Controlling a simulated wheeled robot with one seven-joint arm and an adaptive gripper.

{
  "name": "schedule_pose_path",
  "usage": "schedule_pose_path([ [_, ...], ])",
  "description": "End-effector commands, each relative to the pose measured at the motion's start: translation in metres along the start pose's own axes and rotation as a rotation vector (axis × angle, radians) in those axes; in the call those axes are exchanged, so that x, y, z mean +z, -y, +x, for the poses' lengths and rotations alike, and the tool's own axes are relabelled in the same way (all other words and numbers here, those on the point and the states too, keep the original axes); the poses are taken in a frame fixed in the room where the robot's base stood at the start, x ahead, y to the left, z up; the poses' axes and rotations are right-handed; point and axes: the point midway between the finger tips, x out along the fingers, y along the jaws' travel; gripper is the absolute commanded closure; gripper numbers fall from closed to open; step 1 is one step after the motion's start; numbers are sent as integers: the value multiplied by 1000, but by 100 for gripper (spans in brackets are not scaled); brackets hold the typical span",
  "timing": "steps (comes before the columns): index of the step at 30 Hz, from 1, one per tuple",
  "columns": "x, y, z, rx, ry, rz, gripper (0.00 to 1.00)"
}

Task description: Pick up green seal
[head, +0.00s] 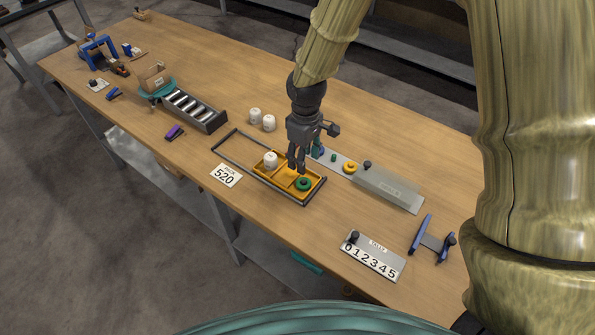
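A green ring, the green seal (303,184), lies in the right front part of the yellow tray (274,184). My gripper (296,168) points down over the tray, just behind and slightly left of the green ring. Its fingers look close together, and I cannot tell how far they are apart. I see nothing held between them. A yellow ring (350,168) lies on the grey plate to the right of the gripper.
White drums (269,122) stand behind the tray, and one (270,160) stands in it. A grey seals cover (388,188) lies to the right. A tally plate (372,257) lies in front. A roller conveyor (189,105) stands to the left.

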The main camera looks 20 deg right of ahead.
Motion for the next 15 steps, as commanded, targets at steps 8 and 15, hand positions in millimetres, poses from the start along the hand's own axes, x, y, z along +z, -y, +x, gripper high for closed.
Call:
schedule_pose_path([
  [8,10,5,25,6,-5,1,50],
  [15,-10,-10,50,-9,14,1,50],
])
